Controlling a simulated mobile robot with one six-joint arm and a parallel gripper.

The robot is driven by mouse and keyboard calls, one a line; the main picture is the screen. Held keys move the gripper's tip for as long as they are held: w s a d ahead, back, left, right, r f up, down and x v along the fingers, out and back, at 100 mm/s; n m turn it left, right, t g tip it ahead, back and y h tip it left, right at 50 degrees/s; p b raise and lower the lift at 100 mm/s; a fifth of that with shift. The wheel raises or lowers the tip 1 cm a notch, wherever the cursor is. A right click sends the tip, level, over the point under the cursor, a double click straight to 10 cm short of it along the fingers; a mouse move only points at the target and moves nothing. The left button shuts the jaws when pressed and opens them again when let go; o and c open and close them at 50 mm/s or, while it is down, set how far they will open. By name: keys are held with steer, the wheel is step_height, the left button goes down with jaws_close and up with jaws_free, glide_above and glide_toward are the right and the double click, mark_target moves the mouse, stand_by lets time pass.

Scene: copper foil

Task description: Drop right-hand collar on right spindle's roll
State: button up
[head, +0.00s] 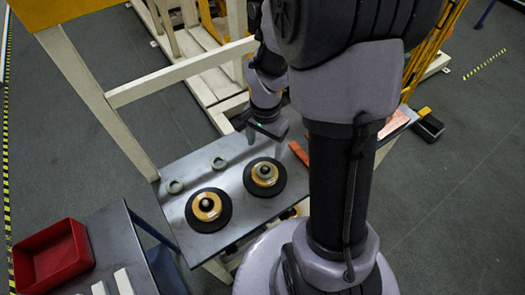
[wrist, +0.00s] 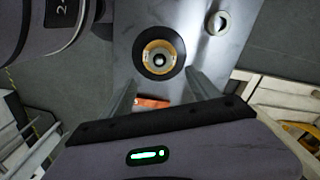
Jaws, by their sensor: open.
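The right spindle's roll (head: 256,188), a copper-toned roll on a black disc, stands on the grey table; it also shows in the wrist view (wrist: 146,58). My gripper (head: 265,147) is open and empty above the table, beside and behind this roll. In the wrist view its spread fingers (wrist: 160,80) point toward the roll without touching it. The left spindle's roll (head: 198,207) has a dark post with no pale ring visible.
Two grey-green rings lie on the table, one at the left (head: 175,186) and one farther back (head: 218,163). An orange item (head: 298,152) lies right of the right roll. A red bin (head: 75,240) stands on a side table at left. A pale frame rises behind.

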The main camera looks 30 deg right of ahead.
steer(key=s+a+r+n+t+y, duration=0.1)
steer(key=s+a+r+n+t, duration=0.2)
steer(key=a+r, duration=0.4)
steer(key=s+a+r+n+t+y, duration=0.1)
steer(key=s+a+r+n, duration=0.4)
steer(key=r, duration=0.7)
steer(key=s+a+t, duration=0.1)
steer(key=s+a, duration=0.1)
steer(key=s, duration=0.1)
steer(key=shift+s+a+r+n+t, duration=0.15)
steer(key=shift+a+r+n+t, duration=0.15)
steer(key=shift+r+t, duration=0.1)
steer(key=shift+f, duration=0.1)
